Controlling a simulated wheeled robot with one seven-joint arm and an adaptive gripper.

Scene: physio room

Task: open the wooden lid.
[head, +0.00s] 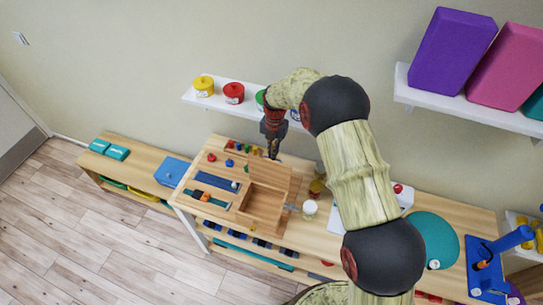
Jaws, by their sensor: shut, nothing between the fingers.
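A wooden box (262,212) stands on the light wooden bench, and I can see into its hollow inside. Its wooden lid (270,178) stands raised at the back of the box, at a steep angle; its exact tilt is hard to tell. My gripper (273,156) is shut and empty, pointing down at the lid's upper edge. I cannot tell whether the fingertips touch the lid. My arm covers part of the bench to the right.
Left of the box lie a blue tray (215,182) and small coloured pieces. Right of it stands a white-topped jar (309,208). A wall shelf behind holds a yellow tub (203,86) and a red tub (234,93). A teal disc (433,238) lies farther right.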

